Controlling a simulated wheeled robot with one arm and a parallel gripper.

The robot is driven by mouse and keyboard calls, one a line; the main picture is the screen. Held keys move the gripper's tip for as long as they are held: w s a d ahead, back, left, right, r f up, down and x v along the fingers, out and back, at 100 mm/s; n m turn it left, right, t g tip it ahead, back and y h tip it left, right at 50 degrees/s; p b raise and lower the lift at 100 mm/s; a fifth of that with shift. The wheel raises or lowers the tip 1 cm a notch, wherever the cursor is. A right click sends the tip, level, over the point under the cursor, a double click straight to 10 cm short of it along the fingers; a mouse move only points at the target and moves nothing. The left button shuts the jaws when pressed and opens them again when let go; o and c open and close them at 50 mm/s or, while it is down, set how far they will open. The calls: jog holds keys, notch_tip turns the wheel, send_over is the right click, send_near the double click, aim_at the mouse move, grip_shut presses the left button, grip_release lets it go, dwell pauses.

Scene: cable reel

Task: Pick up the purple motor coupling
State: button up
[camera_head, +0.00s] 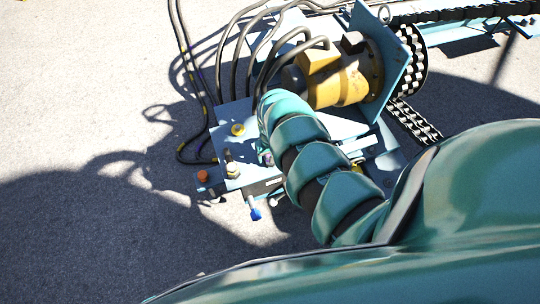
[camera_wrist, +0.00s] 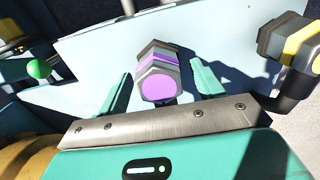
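The purple motor coupling (camera_wrist: 158,84) shows in the wrist view as a hexagonal piece with a purple end face and grey and purple bands. It is on or against a pale blue plate. My gripper (camera_wrist: 160,88) is open, with one teal finger to the left of the coupling and one to the right. Visible gaps separate both fingers from it. In the head view my teal arm reaches over the machine (camera_head: 235,145), and my gripper and most of the coupling are hidden behind it.
A yellow motor (camera_head: 340,80) with black hoses (camera_head: 235,50) stands behind my arm, beside a chain (camera_head: 415,120). In the wrist view a black and yellow fitting (camera_wrist: 290,45) is at the right and a green knob (camera_wrist: 38,69) at the left. Open concrete lies left of the machine.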

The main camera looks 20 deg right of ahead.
jog(key=c, duration=1.1)
jog(key=shift+c, duration=0.2)
jog(key=shift+w+r, duration=0.1)
jog(key=shift+r, duration=0.05)
